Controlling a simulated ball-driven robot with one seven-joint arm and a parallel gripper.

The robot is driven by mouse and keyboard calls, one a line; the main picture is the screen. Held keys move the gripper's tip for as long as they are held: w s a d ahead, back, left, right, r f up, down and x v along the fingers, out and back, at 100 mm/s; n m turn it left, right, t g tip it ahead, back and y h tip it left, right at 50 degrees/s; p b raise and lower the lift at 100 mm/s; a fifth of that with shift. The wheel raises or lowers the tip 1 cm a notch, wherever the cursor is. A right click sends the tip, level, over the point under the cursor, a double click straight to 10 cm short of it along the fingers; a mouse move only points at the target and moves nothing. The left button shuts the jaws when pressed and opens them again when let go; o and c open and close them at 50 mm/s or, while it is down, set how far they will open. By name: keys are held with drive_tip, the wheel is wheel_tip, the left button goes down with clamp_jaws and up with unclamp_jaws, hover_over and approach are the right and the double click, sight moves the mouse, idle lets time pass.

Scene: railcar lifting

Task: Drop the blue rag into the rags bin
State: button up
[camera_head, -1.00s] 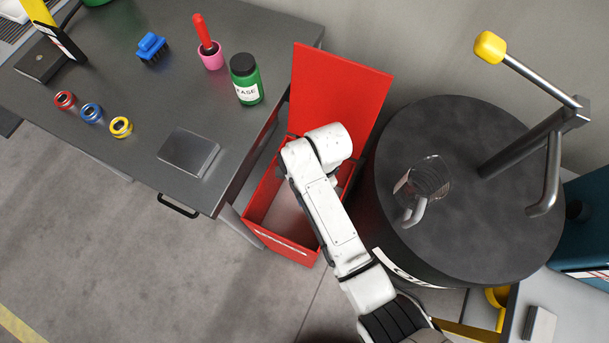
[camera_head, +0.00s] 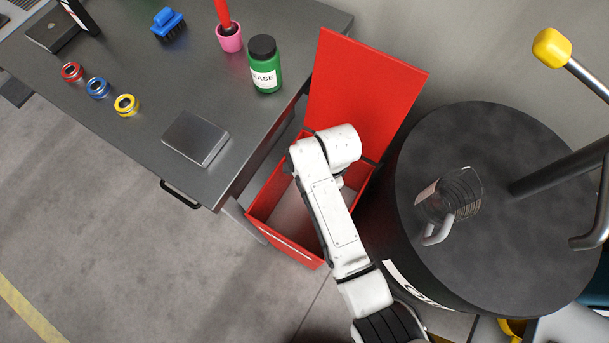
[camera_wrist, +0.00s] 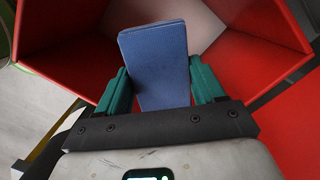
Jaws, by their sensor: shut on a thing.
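The blue rag (camera_wrist: 156,68) is a flat blue rectangle held between the two teal fingers of my gripper (camera_wrist: 158,92) in the wrist view. My gripper is shut on it, and the rag points into the opening of the red bin (camera_wrist: 60,30). The red bin (camera_head: 284,238) stands open on the floor in the head view, its lid (camera_head: 365,95) raised at the back. Its pale inner floor looks empty where visible. My arm reaches over the bin and hides its right part, and my gripper and the rag are hidden there.
A grey workbench (camera_head: 110,100) stands left of the bin with a green grease jar (camera_head: 264,66), a metal box (camera_head: 196,138) and several coloured rings. A large dark drum (camera_head: 500,240) with a pump handle stands close on the right. Open floor lies at lower left.

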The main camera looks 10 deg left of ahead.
drive_tip(key=o, duration=1.3)
drive_tip(key=shift+r, duration=0.1)
drive_tip(key=r, duration=0.7)
drive_tip(key=d+r, duration=0.1)
drive_tip(key=r, duration=0.2)
drive_tip(key=shift+w+d+r, duration=0.1)
drive_tip(key=shift+w+r, duration=0.15)
drive_tip(key=shift+w, duration=0.05)
